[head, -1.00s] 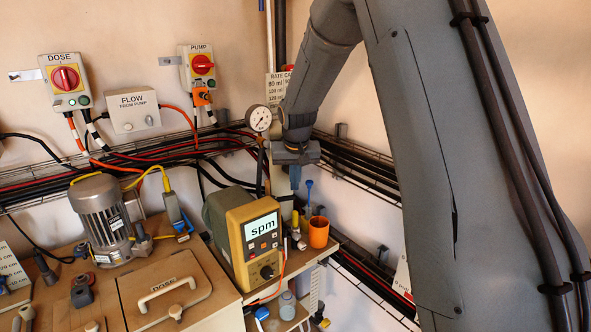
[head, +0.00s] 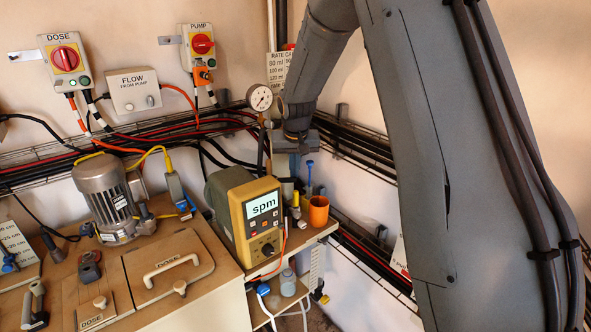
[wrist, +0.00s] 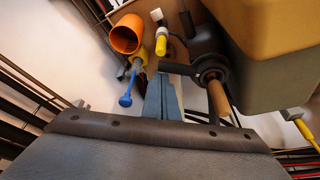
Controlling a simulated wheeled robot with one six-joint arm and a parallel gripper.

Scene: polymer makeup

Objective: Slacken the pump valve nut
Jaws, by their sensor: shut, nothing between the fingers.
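The pump (head: 255,215) is a yellow-fronted unit with an "spm" display, standing at the right end of the bench. Its yellow body also fills the upper right of the wrist view (wrist: 272,35). In the wrist view a dark round fitting (wrist: 212,72) with a flat arm pointing left sits beside the pump; I cannot tell for sure whether it is the valve nut. A tan cylinder (wrist: 218,98) is just below it. My gripper (wrist: 165,82) is shut and empty, to the left of that fitting and apparently apart from it. In the head view its fingertips are hidden.
An orange cup (head: 319,210) stands on the small shelf right of the pump. A yellow-capped bottle (wrist: 161,42) and a blue-tipped tool (wrist: 125,100) are near my fingers. A pressure gauge (head: 259,97) and cables run close to my wrist. A grey motor (head: 106,198) stands left.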

